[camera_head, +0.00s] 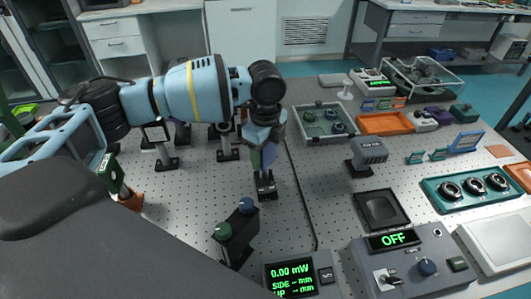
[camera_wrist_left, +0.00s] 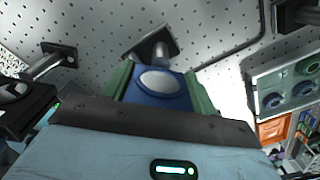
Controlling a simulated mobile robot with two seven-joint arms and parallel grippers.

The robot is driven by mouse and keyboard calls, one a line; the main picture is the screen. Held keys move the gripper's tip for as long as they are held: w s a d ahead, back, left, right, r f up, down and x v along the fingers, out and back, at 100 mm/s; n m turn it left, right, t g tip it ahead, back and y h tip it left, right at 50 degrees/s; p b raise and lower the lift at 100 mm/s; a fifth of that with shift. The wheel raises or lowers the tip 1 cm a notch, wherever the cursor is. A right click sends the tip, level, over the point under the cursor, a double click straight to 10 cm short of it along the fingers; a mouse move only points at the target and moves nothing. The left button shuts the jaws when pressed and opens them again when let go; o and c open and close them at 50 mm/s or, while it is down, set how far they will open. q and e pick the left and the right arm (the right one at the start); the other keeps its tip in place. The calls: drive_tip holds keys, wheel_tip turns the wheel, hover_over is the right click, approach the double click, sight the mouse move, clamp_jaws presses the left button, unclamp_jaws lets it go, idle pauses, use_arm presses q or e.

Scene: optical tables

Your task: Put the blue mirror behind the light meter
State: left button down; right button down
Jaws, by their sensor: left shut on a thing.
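My left gripper (camera_head: 262,146) reaches in from the left and points down over the table's middle. It is shut on the blue mirror (camera_wrist_left: 160,90), which shows between the green fingers in the left wrist view as a blue mount with a pale round face. The mirror's post and dark base (camera_head: 266,186) stand upright below the gripper in the head view. I cannot tell whether the base touches the table. A box with a screen reading "0.00 mW" (camera_head: 291,280), seemingly the light meter's readout, is at the bottom. My right gripper is not in view.
A black mount with green and blue knobs (camera_head: 238,232) stands in front of the mirror. Several dark posts (camera_head: 163,150) stand behind the arm. A grey labelled device (camera_head: 367,154) stands to the right. A black cable (camera_head: 301,195) runs between. A control box reading "OFF" (camera_head: 412,265) is at front right.

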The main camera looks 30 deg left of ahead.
use_arm(q)
drive_tip(key=shift+f, duration=0.35)
drive_tip(key=shift+c, duration=2.2)
unclamp_jaws()
drive_tip(key=shift+f, duration=0.1)
wheel_tip(320, 180, up, 12)
drive_tip(key=shift+r, duration=0.15)
